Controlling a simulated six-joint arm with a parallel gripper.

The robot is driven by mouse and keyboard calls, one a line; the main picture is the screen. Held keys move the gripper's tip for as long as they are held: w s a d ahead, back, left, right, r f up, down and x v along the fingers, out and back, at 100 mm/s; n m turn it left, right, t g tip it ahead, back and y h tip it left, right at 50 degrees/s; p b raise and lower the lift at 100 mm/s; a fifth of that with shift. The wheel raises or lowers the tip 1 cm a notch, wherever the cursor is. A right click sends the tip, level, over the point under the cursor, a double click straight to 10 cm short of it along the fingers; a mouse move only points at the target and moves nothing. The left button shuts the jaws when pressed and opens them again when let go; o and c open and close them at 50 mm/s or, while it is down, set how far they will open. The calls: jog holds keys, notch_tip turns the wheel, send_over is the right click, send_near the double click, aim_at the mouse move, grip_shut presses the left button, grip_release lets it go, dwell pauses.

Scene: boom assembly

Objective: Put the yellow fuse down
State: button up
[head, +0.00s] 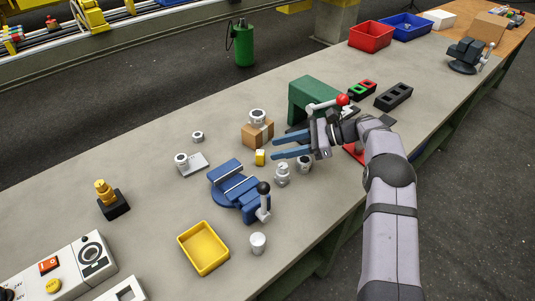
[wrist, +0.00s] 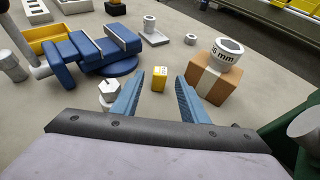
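The yellow fuse (head: 260,157) is a small yellow block with a pale marking. It stands upright on the grey bench, just beyond the fingertips of my gripper (head: 275,148). In the wrist view the fuse (wrist: 159,78) appears between the two blue fingertips, with a visible gap on each side. My gripper is open with nothing held between its fingers. How far the fingertips reach along the fuse is hard to tell.
A blue vise (head: 238,188) and metal parts (head: 282,175) are on the other side. A yellow tray (head: 203,248) and a green bracket (head: 313,97) are farther off.

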jog(key=v, duration=0.5)
jog(key=shift+b, duration=0.35)
jog(key=shift+r, duration=0.1)
notch_tip(320, 180, up, 4)
jog(key=w+d+m+t+h+p, duration=0.2)
jog(key=m+t+h+p, duration=0.15)
jog(key=m+p, duration=0.35)
jog(key=s+d+n+g+h, duration=0.1)
jog(key=s+d+n+h, duration=0.2)
jog(key=s+n, duration=0.5)
jog(key=s+d+f+n+g+h+p, duration=0.1)
jog(key=s+d+n+h, duration=0.2)
jog(key=s+n, duration=0.5)
jog(key=s+d+f+n+g+h+p, duration=0.1)
jog(key=s+d+n+h, duration=0.2)
jog(key=s+n, duration=0.6)
jog(key=s+h, duration=0.1)
jog(key=s, duration=1)
jog(key=shift+s+f, duration=0.2)
jog(key=shift+s, duration=0.1)
